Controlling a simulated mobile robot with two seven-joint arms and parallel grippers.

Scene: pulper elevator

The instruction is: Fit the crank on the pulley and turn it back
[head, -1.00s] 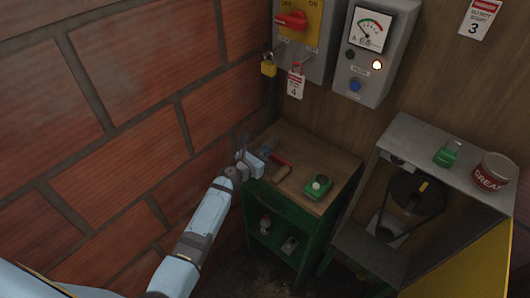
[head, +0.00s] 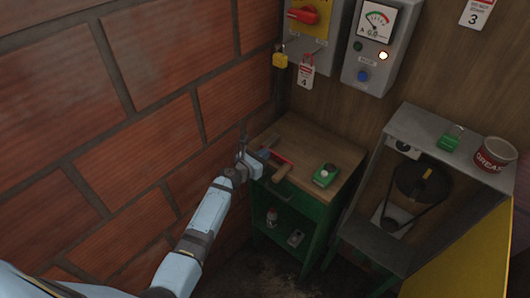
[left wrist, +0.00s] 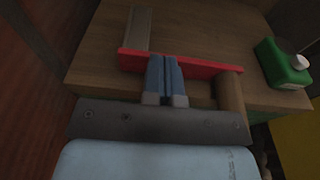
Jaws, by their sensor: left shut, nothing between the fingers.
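The crank lies on the wooden top of a small green cabinet. Its red arm (left wrist: 195,68) and brown wooden handle (left wrist: 230,93) show in the left wrist view; a grey-brown bar (left wrist: 138,30) runs back from the red arm's left part. The handle (head: 281,173) lies near the front edge. My left gripper (head: 264,155) is shut and empty, its fingertips (left wrist: 165,62) at the red arm; I cannot tell if they touch it. The dark pulley (head: 422,184) with a yellow mark stands inside the grey housing at right, bare of the crank. My right gripper is out of view.
A green bottle (head: 325,175) stands right of the crank on the cabinet top (head: 315,141). A brick wall (head: 150,130) is close left. A green padlock (head: 450,138) and grease tin (head: 495,154) sit on the housing (head: 395,146). A yellow panel (head: 470,255) stands at front right.

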